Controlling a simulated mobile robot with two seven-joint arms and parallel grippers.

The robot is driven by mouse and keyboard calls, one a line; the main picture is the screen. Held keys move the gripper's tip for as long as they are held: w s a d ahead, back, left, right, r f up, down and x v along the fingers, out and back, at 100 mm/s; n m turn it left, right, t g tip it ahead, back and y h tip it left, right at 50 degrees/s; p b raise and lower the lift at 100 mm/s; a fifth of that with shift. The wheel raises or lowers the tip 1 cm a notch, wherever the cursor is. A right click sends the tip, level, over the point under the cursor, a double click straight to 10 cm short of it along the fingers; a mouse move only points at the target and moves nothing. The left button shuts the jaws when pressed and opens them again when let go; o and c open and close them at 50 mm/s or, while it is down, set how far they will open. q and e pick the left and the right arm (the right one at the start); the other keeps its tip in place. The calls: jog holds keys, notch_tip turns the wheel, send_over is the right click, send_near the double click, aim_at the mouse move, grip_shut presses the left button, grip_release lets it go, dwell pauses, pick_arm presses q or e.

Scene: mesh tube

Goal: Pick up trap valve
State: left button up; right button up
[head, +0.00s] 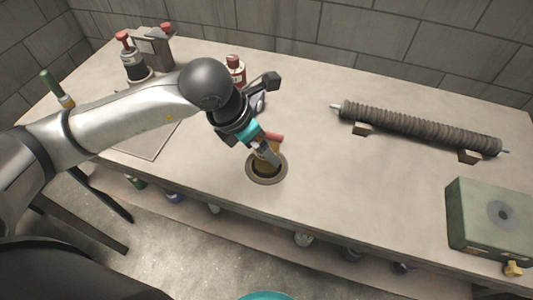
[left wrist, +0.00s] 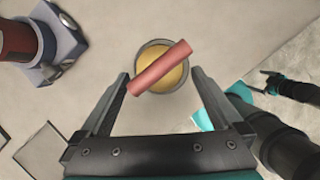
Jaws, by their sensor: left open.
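The trap valve (head: 273,137) has a red bar handle over a yellow body. It sits in a dark round ring (head: 252,174) near the front edge of the table. In the left wrist view the red bar (left wrist: 160,67) lies slanted across the yellow disc. My left gripper (head: 268,155) is right at the valve, coming from above and partly hiding it. In the left wrist view its two fingers (left wrist: 160,76) are spread, one on each side of the bar, with nothing between them clearly gripped. A black and teal part of me, probably my right gripper (left wrist: 268,84), shows at the right edge.
A red-topped bottle (head: 235,66) stands behind my left gripper. A flat tray (head: 150,142) lies to its left. A ribbed tube (head: 420,127) rests on blocks at the right, with a green box (head: 490,222) in front. The middle of the table is clear.

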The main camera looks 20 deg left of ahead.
aim_at(262, 165)
pick_arm(q)
jog(key=b+x, duration=0.1)
jog(key=x, duration=0.4)
jog(key=shift+s+f, duration=0.1)
jog(key=shift+f, duration=0.1)
jog(key=c, duration=1.5)
jog(key=shift+r, duration=0.1)
grip_shut()
jog(key=shift+r, duration=0.1)
